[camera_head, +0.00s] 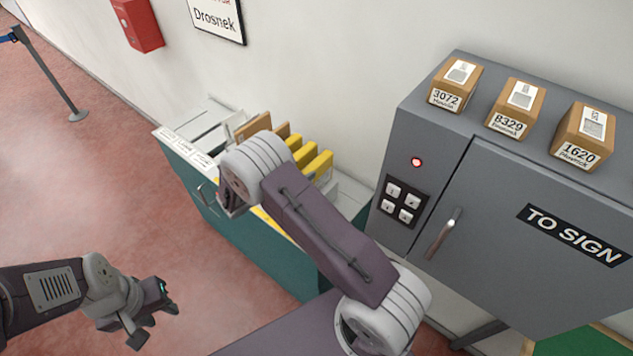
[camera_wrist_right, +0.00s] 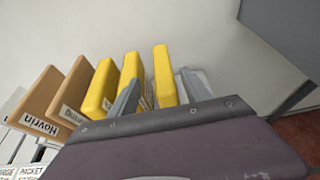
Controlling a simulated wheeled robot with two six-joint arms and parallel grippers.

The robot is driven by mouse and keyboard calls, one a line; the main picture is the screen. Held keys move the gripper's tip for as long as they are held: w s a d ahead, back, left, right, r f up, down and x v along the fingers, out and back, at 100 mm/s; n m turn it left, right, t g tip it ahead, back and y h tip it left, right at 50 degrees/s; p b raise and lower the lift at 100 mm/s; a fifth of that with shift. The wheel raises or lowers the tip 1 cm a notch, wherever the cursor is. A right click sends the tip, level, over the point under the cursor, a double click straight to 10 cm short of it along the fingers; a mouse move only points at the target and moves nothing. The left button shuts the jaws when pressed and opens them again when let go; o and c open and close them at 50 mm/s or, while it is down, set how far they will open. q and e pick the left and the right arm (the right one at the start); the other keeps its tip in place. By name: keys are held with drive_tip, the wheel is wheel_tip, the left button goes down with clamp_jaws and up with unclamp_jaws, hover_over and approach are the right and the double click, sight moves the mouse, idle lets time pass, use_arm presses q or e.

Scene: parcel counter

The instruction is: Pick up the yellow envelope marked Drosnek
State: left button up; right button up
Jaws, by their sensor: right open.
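Several yellow envelopes stand upright in a row in the teal drawer unit (camera_head: 235,245). In the right wrist view, the rightmost yellow envelope (camera_wrist_right: 164,72) stands between the two grey fingers of my right gripper (camera_wrist_right: 160,82). These fingers are open, one on each side of it; I cannot tell whether they touch it. Two more yellow envelopes, a middle one (camera_wrist_right: 131,68) and a left one (camera_wrist_right: 101,88), stand to its left. I cannot read the name on any yellow envelope. In the head view my right arm hides my right gripper. My left gripper (camera_head: 155,317) is open and empty over the floor.
Brown envelopes, one marked Hovrin (camera_wrist_right: 45,100), stand left of the yellow ones. A grey cabinet (camera_head: 400,150) marked TO SIGN rises close on the right, with three parcels on top. A wall sign (camera_head: 217,18) reads Drosnek.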

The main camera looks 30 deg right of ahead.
sight(314, 165)
drive_tip(key=p+x, duration=0.1)
drive_tip(key=x, duration=0.1)
drive_tip(key=shift+d, duration=0.35)
drive_tip(key=shift+w+d+f, duration=0.1)
drive_tip(key=shift+d+f, duration=0.1)
drive_tip(key=shift+d+p, duration=0.3)
drive_tip(key=shift+d, duration=0.05)
drive_tip(key=p+x, duration=0.1)
drive_tip(key=x, duration=0.3)
drive_tip(key=shift+p, duration=0.3)
drive_tip(key=shift+d+f, duration=0.25)
drive_tip(key=shift+d, duration=0.05)
drive_tip(key=shift+a, duration=0.1)
clamp_jaws()
